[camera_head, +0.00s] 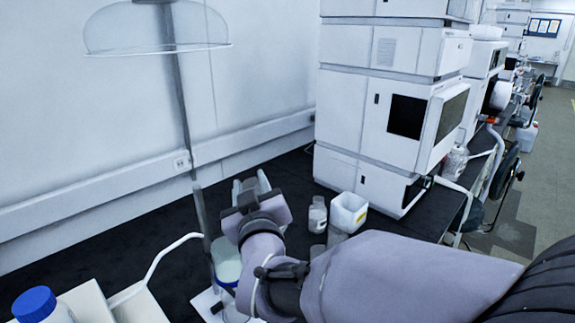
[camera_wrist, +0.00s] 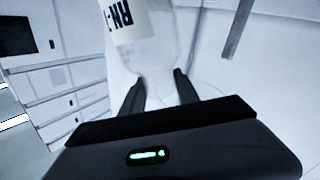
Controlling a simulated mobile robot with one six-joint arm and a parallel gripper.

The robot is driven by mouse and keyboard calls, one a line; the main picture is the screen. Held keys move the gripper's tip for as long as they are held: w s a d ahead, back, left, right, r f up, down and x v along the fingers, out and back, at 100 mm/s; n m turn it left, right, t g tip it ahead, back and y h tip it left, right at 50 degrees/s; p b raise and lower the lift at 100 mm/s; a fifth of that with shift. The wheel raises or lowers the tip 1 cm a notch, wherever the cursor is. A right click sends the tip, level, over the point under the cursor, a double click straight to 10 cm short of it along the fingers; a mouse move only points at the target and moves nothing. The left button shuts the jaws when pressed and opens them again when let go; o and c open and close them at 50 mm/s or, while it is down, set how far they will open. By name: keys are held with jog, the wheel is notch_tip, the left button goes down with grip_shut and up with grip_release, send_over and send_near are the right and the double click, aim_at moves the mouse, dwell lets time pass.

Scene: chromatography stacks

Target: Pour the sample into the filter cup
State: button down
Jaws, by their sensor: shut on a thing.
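My gripper (camera_wrist: 158,84) is shut on a clear bottle (camera_wrist: 158,60) in the wrist view. The bottle has a white label with dark letters, and its top runs out of the picture. In the head view my gripper (camera_head: 250,186) is raised above the dark bench, beside a grey upright pole; the bottle is hard to make out there. A pale, translucent round vessel with a blue lower edge, seemingly the filter cup (camera_head: 226,260), stands at the pole's foot, below and left of my gripper. My wrist hides its right side.
A small bottle (camera_head: 317,214) and a white open box (camera_head: 348,212) stand right of my gripper. White stacked instruments (camera_head: 362,100) rise behind. A blue-capped bottle (camera_head: 36,306) is at lower left. The dark bench (camera_head: 130,240) left of the pole is mostly clear.

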jog(key=shift+a, duration=0.15)
jog(key=shift+s+f+b, duration=0.1)
jog(key=shift+f+b, duration=0.05)
jog(key=shift+b, duration=0.25)
jog(key=shift+s+a+n, duration=0.2)
jog(key=shift+a+n, duration=0.25)
jog(key=shift+n, duration=0.25)
jog(key=shift+f, duration=0.1)
jog(key=shift+a+f+n, duration=0.1)
jog(key=shift+a+n, duration=0.05)
jog(key=shift+n, duration=0.45)
